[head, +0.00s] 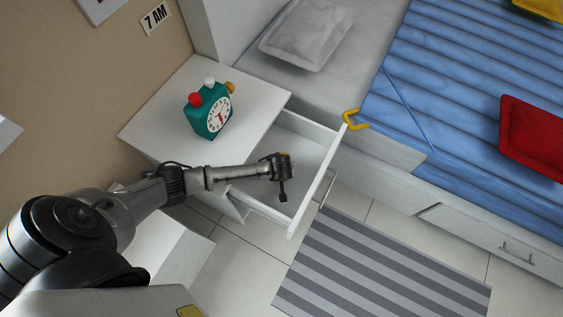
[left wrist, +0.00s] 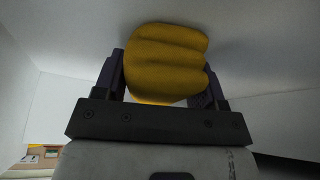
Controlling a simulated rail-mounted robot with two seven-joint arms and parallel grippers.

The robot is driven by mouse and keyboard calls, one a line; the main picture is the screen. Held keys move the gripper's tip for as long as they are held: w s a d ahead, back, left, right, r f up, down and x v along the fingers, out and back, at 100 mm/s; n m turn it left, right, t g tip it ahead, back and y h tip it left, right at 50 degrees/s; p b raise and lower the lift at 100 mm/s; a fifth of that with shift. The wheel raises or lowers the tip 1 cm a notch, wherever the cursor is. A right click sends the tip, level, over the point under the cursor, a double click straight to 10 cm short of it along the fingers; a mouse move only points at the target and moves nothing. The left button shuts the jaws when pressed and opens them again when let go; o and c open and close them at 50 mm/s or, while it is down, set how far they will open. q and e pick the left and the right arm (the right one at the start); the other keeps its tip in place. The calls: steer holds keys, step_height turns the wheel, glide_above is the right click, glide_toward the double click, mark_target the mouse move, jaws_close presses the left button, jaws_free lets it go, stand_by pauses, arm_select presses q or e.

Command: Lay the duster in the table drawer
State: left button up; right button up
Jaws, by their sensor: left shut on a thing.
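The white table drawer (head: 303,135) is pulled out of the white bedside table (head: 160,110). My left gripper (head: 281,176) reaches in from the left over the open drawer, pointing down. In the left wrist view my left gripper (left wrist: 160,85) is shut on a yellow, rounded, lobed thing, which I take to be the duster (left wrist: 165,60). Pale drawer surfaces surround it there. In the head view the duster is mostly hidden by the gripper. I cannot tell whether it touches the drawer floor. My right gripper is in neither view.
A teal alarm clock (head: 210,112) stands on the table top. A yellow hook-shaped thing (head: 355,120) is near the drawer's far corner. The bed with blue cover (head: 440,80) is at the right. A striped rug (head: 375,265) lies on the tiled floor.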

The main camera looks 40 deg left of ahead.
arm_select(q)
steer(key=shift+f, duration=0.1)
steer(key=o, duration=1)
steer(key=shift+c, duration=0.2)
steer(key=shift+r, duration=0.2)
steer(key=p+v, duration=0.6)
steer(key=v, duration=0.4)
steer(key=shift+d+r, duration=0.15)
steer(key=shift+r, duration=0.15)
steer(key=shift+s+d+r+p, duration=0.2)
steer(key=shift+r+p, duration=0.15)
steer(key=shift+r, duration=0.25)
